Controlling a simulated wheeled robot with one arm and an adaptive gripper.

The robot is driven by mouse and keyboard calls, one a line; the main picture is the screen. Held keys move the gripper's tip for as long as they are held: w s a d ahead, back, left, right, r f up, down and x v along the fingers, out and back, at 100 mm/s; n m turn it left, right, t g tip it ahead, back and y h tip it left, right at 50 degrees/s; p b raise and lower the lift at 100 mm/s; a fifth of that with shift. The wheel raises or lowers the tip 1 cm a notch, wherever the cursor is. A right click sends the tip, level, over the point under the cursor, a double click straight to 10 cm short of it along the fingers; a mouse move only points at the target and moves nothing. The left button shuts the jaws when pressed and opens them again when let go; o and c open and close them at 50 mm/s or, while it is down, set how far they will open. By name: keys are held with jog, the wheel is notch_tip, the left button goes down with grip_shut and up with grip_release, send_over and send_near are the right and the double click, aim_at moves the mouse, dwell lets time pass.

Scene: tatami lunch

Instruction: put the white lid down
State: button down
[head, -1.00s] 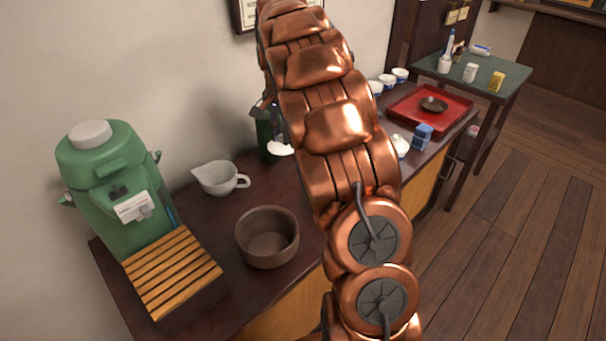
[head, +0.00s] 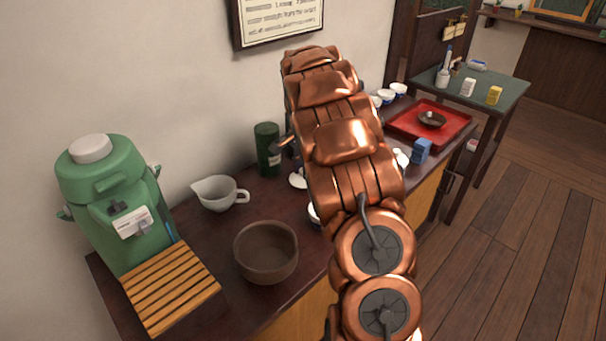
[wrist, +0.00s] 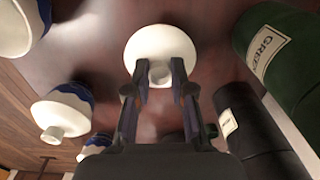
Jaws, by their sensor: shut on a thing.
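The white lid (wrist: 160,48) is a round disc with a small knob. My gripper (wrist: 160,76) is shut on the knob, with one finger on each side in the wrist view. In the head view the lid (head: 298,180) shows just left of my arm, low over the dark counter (head: 205,239) and beside the green canister (head: 267,140). I cannot tell whether its rim touches the counter. My copper arm hides most of my gripper in the head view.
In the wrist view a green canister (wrist: 268,45) and a black one (wrist: 245,120) stand right of the lid. White-and-blue pots (wrist: 62,112) stand left. A grey pitcher (head: 216,193), brown bowl (head: 266,252) and green dispenser (head: 110,195) stand on the counter's left.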

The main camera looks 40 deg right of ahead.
jog(key=shift+f, duration=1.15)
jog(key=shift+f, duration=0.1)
jog(key=c, duration=1)
grip_release()
notch_tip(320, 180, up, 12)
jog(key=shift+a, duration=0.1)
